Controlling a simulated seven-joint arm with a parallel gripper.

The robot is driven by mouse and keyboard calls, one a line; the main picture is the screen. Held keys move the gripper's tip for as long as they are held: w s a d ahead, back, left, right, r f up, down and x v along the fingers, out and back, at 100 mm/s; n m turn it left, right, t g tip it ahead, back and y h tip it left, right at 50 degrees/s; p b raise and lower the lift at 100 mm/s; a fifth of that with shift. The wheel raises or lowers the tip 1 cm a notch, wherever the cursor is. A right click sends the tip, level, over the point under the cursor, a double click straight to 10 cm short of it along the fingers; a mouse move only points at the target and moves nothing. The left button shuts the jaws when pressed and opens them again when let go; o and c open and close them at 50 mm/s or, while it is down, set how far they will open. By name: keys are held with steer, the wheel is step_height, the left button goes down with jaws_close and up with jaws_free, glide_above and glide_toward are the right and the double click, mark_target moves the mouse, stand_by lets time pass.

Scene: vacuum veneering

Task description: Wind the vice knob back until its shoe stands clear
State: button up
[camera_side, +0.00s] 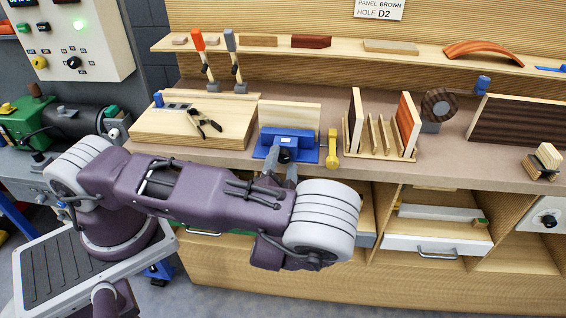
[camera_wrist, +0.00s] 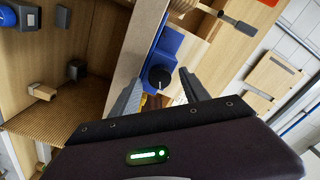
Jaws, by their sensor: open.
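The blue vice (camera_side: 270,150) is fixed at the bench's front edge, with a pale board (camera_side: 291,117) standing upright behind its front part. Its round black knob (camera_wrist: 159,77) faces the wrist camera and shows a light mark; in the side view the knob (camera_side: 285,156) is partly hidden by my gripper. My gripper (camera_side: 282,164) is open, with one grey finger on either side of the knob. In the wrist view my gripper (camera_wrist: 162,73) shows the knob between the fingertips; I cannot tell whether either finger touches it. I cannot make out the shoe or any gap at the board.
A wooden board (camera_side: 160,130) with black pliers (camera_side: 205,122) lies to the left. Open cubbies and drawers (camera_side: 437,247) sit below the bench.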

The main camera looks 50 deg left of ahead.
steer(key=v, duration=0.6)
steer(key=shift+s+d, duration=0.25)
steer(key=shift+s, duration=0.05)
